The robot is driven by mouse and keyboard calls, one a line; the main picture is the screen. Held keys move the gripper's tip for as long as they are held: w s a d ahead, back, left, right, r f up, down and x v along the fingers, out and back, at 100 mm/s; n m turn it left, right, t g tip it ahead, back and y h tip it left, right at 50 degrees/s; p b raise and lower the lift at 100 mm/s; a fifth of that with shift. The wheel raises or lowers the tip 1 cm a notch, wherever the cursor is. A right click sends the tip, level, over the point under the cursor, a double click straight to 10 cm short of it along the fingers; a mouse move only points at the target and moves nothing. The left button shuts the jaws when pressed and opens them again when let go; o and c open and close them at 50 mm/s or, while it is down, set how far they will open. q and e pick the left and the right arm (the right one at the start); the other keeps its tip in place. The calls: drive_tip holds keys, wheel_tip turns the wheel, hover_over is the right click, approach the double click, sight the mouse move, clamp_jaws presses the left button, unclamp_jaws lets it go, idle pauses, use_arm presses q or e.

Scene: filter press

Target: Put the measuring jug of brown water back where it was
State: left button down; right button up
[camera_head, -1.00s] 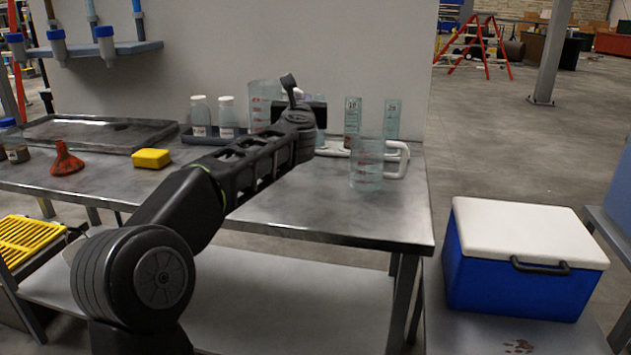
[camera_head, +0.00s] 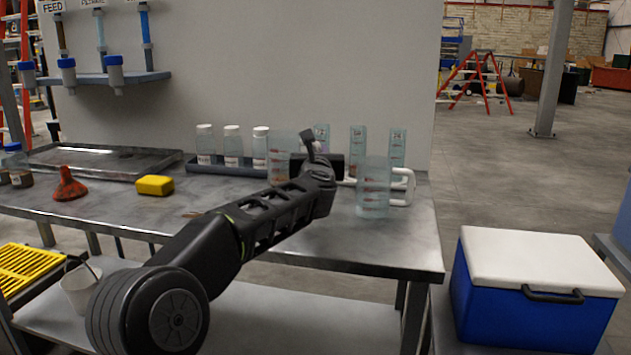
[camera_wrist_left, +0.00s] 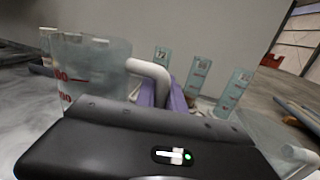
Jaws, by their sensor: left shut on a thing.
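A clear measuring jug (camera_head: 283,148) with red marks stands upright behind my left forearm; it fills the left of the wrist view (camera_wrist_left: 92,75). My left gripper (camera_wrist_left: 150,95) is shut on its white handle (camera_wrist_left: 152,72). In the head view the gripper (camera_head: 332,167) is mostly hidden by my wrist. The jug's base is hidden, so I cannot tell whether it touches the table. Its contents look cloudy; brown water is not clear. A second clear jug (camera_head: 373,188) with a white handle stands on the steel table (camera_head: 330,237), right of the gripper. My right gripper is out of view.
Graduated cylinders (camera_head: 357,150) stand behind the jugs. White-capped bottles (camera_head: 232,147) stand in a dark tray (camera_head: 225,169) to the left. The table's front right is clear. A blue cooler (camera_head: 520,310) stands right.

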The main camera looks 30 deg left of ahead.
use_arm(q)
wheel_tip(320, 180, down, 5)
drive_tip(key=shift+r+b, duration=0.1)
drive_tip(key=shift+b, duration=1.15)
drive_tip(key=c, duration=1.4)
unclamp_jaws()
drive_tip(key=shift+c, duration=0.2)
